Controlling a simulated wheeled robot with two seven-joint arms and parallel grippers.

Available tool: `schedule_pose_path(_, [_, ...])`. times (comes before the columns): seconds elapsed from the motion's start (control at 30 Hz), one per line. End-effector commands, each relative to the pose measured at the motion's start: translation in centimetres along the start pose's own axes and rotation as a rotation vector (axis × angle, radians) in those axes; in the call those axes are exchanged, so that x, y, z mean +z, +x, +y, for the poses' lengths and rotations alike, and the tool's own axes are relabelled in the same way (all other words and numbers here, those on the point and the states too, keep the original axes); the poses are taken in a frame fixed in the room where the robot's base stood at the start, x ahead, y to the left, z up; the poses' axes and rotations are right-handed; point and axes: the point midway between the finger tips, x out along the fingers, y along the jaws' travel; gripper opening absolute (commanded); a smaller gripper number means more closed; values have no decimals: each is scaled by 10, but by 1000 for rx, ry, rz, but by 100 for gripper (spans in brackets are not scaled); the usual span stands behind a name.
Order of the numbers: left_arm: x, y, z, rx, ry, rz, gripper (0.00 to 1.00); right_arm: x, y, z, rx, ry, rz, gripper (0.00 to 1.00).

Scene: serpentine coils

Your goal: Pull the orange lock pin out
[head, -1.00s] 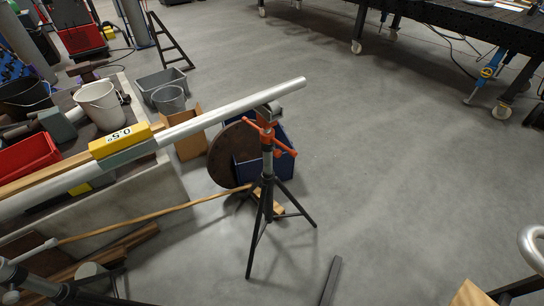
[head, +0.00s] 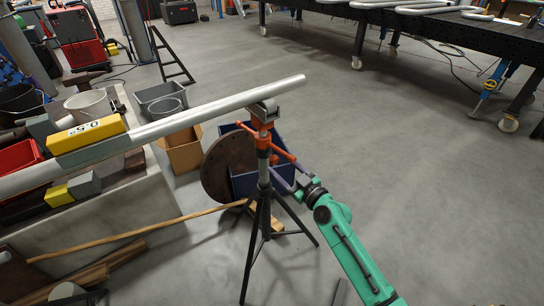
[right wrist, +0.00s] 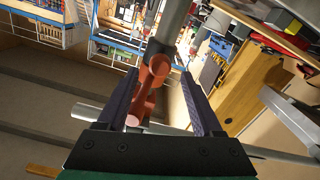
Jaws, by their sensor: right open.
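A dark tripod stand (head: 262,205) holds up a long pale pipe (head: 220,105) on its head. Orange fittings (head: 262,140) sit on the stand's neck, with an orange bar (head: 282,154) sticking out to the right. I cannot tell for sure which orange part is the lock pin. My right gripper (head: 286,174) is open at the stand's neck, just below the orange bar. In the right wrist view an orange part (right wrist: 147,88) shows between the jaws of the right gripper (right wrist: 161,76), without visible grip. My left gripper is not in view.
A round brown disc (head: 220,168) and a blue bin (head: 243,183) stand close behind the tripod. A dark welding table (head: 420,22) is at the back right.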

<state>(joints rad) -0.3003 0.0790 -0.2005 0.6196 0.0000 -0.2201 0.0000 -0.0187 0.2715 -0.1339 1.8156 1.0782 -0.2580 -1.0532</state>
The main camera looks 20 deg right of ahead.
Motion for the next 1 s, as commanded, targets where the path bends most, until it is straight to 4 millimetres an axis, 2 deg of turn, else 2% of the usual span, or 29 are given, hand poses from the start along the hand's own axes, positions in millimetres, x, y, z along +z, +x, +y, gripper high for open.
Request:
schedule_pose_path(0.1, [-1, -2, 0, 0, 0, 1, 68, -2, 29, 0, 1, 3, 3, 68])
schedule_pose_path(0.2, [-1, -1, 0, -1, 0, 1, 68, 1, 44, 0, 2, 2, 0, 68])
schedule_pose_path(0.3, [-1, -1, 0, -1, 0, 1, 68, 1, 51, 0, 0, 1, -1, 68])
schedule_pose_path(0.53, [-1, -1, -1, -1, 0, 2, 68, 1, 52, 0, 0, 1, -1, 68])
schedule_pose_path(0.67, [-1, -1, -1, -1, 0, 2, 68, 1, 52, 0, 1, 1, -2, 18])
schedule_pose_path(0.7, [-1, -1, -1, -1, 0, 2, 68, 1, 52, 0, 1, 1, -2, 2])
schedule_pose_path(0.73, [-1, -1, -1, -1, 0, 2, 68, 1, 52, 0, 1, 1, -2, 0])
schedule_pose_path(1.0, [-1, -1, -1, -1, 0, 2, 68, 2, 52, 0, 0, 1, -2, 0])
